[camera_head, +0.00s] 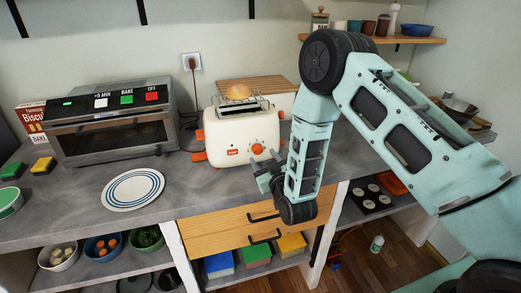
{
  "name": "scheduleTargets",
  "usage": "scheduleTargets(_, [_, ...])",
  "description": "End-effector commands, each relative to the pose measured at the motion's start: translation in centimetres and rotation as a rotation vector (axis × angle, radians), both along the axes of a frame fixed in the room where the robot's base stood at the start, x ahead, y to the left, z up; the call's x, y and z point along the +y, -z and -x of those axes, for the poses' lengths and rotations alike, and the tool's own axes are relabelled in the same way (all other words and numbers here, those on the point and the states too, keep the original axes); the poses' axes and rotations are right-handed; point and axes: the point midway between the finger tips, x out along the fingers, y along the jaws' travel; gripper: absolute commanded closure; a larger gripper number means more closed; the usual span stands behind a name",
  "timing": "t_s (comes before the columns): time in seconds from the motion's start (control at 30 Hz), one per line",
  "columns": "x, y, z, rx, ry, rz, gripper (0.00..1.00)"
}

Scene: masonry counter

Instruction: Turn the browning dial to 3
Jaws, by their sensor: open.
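An orange lever (199,157) shows at the toaster's left end. My gripper (262,177) is in front of the toaster's lower right front, just below the dial. Its jaws are open and hold nothing. I cannot tell whether a finger touches the toaster.
A toaster oven (112,128) with several buttons stands at the left. A striped plate (133,188) lies in front of it. A wooden board (270,86) is behind the toaster. Drawers with black handles (264,216) are under the counter edge.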

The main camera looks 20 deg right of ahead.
Motion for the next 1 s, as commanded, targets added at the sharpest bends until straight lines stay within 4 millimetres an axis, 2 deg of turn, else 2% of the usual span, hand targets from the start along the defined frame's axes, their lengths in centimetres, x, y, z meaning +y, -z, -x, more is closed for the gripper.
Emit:
scheduleTargets(0.1, [0.1, -0.2, -1.8, -0.002, 0.002, 0.0, 0.48])
scheduleTargets(0.23, [0.2, -0.1, -3.0, -0.001, 0.001, 0.0, 0.48])
scheduleTargets(0.6, [0.3, 0.0, -3.6, 0.0, 0.001, 0.0, 0.48])
scheduleTargets(0.67, [0.3, 0.0, -3.5, 0.0, 0.001, 0.0, 0.62])
scheduleTargets(0.77, [0.3, 0.0, -3.5, 0.0, 0.001, 0.0, 0.9])
scheduleTargets(0.8, [0.3, 0.0, -3.5, 0.0, 0.001, 0.0, 0.93])
scheduleTargets(1.0, [0.3, 0.0, -3.5, -0.001, 0.001, -0.007, 0.93])
